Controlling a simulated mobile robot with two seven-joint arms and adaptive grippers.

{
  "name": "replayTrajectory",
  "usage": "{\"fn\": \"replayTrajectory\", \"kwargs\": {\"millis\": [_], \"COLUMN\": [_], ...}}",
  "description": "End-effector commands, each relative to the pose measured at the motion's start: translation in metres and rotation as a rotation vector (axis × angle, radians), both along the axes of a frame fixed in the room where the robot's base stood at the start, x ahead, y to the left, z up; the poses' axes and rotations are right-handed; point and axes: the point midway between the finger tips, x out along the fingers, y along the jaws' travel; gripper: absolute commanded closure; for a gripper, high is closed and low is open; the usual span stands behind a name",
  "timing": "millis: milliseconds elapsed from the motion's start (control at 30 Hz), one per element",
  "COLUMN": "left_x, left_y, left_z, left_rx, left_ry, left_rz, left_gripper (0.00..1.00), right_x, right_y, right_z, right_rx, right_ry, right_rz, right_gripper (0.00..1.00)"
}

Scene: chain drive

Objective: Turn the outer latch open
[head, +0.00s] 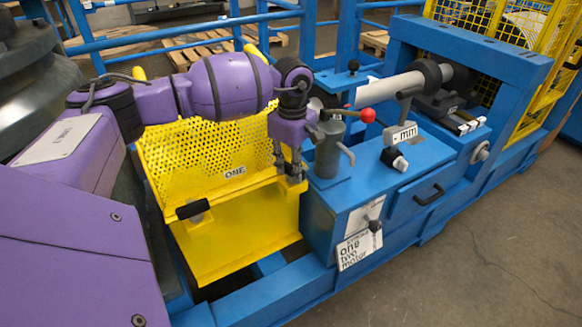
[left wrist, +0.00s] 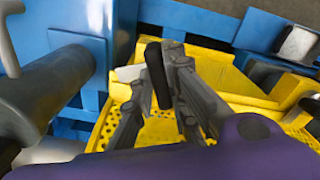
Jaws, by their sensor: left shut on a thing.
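My left gripper (head: 289,166) reaches down over the right end of the yellow guard (head: 222,246), beside the blue cabinet. In the left wrist view its fingers (left wrist: 158,68) are closed on a black latch handle (left wrist: 157,76). A pale plate (left wrist: 128,73) shows beside that handle. In the head view the held latch is mostly hidden by the fingers. A second latch with a black handle (head: 193,209) is on the guard's left part, away from the gripper. I cannot tell by sight which one is the outer latch. My right gripper is not in view.
The blue cabinet (head: 382,190) stands right of the guard. A grey post (head: 328,152) and a lever with a red knob (head: 367,115) rise close to my gripper. Blue rails and yellow mesh stand behind. The floor (head: 500,240) at right is clear.

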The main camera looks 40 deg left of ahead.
Motion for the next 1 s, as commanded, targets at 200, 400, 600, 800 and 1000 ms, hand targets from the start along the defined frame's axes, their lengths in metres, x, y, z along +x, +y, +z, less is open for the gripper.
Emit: {"fn": "replayTrajectory", "kwargs": {"millis": [200, 400, 600, 800, 1000], "left_x": [0.0007, 0.0007, 0.0007, 0.0006, 0.0006], "left_y": [-0.0002, -0.0005, -0.0007, -0.0008, -0.0008], "left_z": [0.0002, 0.0003, 0.0007, 0.001, 0.0011], "left_rx": [-0.001, -0.001, -0.002, -0.002, -0.002], "left_ry": [-0.002, -0.002, -0.002, -0.002, -0.002], "left_rz": [-0.183, -0.313, -0.396, -0.433, -0.441], "left_gripper": [1.0, 1.0, 1.0, 1.0, 1.0], "right_x": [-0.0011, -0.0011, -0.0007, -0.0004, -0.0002], "right_y": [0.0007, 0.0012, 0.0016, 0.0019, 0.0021], "right_z": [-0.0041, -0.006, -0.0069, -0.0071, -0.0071], "right_rx": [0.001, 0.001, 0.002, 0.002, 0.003], "right_ry": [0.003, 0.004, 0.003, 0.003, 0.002], "right_rz": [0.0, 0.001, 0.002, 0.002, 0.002], "right_gripper": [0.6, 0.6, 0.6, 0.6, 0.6]}}
